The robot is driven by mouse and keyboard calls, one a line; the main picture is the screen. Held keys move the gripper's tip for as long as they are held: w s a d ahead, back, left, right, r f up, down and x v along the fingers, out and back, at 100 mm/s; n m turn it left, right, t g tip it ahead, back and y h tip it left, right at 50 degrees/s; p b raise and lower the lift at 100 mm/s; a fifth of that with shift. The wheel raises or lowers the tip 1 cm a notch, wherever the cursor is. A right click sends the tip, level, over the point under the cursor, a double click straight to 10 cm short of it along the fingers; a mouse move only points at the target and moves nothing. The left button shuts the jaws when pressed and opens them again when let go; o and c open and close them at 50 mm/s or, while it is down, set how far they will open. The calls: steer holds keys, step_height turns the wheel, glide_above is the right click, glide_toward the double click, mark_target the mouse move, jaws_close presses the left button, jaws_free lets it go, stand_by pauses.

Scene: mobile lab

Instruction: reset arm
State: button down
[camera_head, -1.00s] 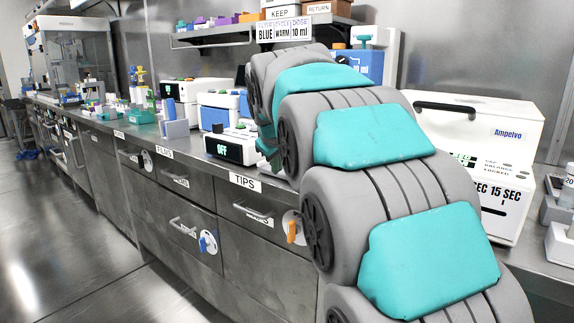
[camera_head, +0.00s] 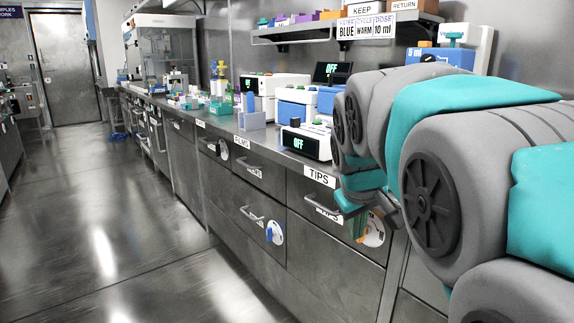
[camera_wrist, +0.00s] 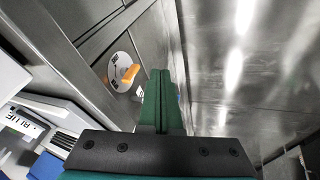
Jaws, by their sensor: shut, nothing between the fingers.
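My gripper (camera_wrist: 161,90) shows in the wrist view as two long green fingers pressed together, with nothing between them. It hangs in front of the steel drawer fronts, with the floor to the right in that view. In the head view my arm fills the right side, grey with teal pads, and bends down in front of the bench. The gripper end is partly hidden there, near the drawer under the TIPS label (camera_head: 319,177).
A white dial with an orange knob (camera_wrist: 130,74) sits on a drawer close to my fingers. Another dial with a blue knob (camera_head: 274,232) is further left. Drawer handles (camera_head: 252,214) stick out. Instruments crowd the steel counter. The floor (camera_head: 130,230) on the left is clear.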

steer(key=s+f+m+g, duration=0.1)
steer(key=s+f+g, duration=0.1)
steer(key=s+f, duration=0.4)
steer(key=s+f+m+g+y, duration=0.1)
steer(key=s+f, duration=0.5)
steer(key=s, duration=0.8)
steer(key=s+f+m+g, duration=0.1)
steer(key=s+f+g, duration=0.2)
steer(key=s+f, duration=0.3)
steer(key=s, duration=0.4)
steer(key=shift+s+f+m+g+y+p, duration=0.2)
steer(key=shift+f+m+g+y+p, duration=0.1)
steer(key=shift+m+g, duration=0.1)
